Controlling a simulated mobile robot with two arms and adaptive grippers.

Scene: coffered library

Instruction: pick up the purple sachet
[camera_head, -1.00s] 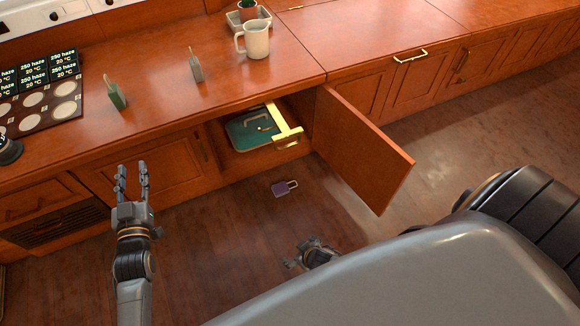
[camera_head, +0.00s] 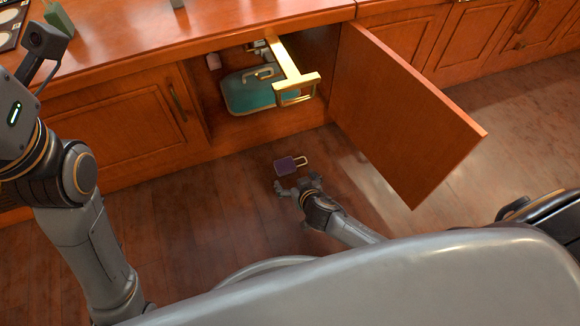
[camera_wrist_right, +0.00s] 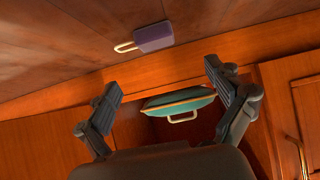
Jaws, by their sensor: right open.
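The purple sachet (camera_head: 285,167), a small flat pouch with a pale loop, lies on the wooden floor in front of the open cabinet. It also shows at the top of the right wrist view (camera_wrist_right: 153,38). My right gripper (camera_head: 298,184) is low over the floor, just on the near side of the sachet, open and empty. In the right wrist view its two fingers (camera_wrist_right: 163,92) are spread wide, and the sachet is beyond them, not between them. My left gripper (camera_head: 42,45) shows only in part at the left edge; its jaw opening is not clear.
The cabinet door (camera_head: 405,110) stands open to the right of the sachet. Inside the cabinet is a teal lidded container (camera_head: 245,96); a brass-coloured bracket (camera_head: 288,68) is at the opening. The counter (camera_head: 150,40) runs above. Floor left of the sachet is clear.

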